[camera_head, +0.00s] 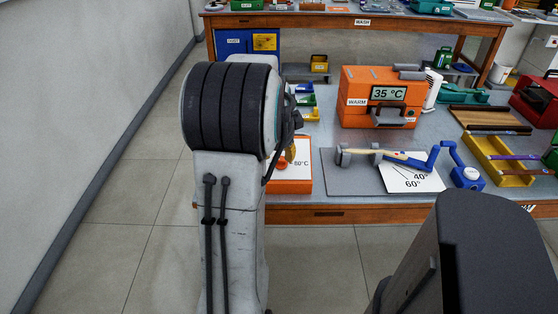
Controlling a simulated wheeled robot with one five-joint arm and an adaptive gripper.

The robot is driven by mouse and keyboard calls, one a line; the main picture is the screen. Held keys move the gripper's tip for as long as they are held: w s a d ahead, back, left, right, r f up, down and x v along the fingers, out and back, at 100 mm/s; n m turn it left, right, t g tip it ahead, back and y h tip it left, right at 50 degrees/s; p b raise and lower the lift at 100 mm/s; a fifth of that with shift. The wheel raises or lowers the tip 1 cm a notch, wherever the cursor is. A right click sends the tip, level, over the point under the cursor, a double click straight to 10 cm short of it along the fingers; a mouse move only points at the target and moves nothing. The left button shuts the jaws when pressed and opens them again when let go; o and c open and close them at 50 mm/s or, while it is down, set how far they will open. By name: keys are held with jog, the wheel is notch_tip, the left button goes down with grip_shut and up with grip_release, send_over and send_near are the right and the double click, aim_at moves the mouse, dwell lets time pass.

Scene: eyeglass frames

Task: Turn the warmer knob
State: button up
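A low orange box (292,186) stands at the front left of the near bench, with a white dial face (303,152) marked with a number that reads like 60 °C. A small orange-red knob (282,163) shows on that face, partly hidden by my arm. A larger orange box (355,107) labelled WARM shows 35 °C on its display (388,93) and has a dark grey handle in front. My gripper (291,145) is mostly hidden behind my arm, above or near the low box's face. Whether it touches the knob, and whether it is open, I cannot tell.
A yellow tray (500,165) is further right. Small colored bins sit behind my arm. Floor is clear at the left.

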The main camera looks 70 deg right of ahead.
aim_at(279, 161)
jog(key=shift+x, duration=3.6)
jog(key=shift+o, duration=0.2)
grip_shut()
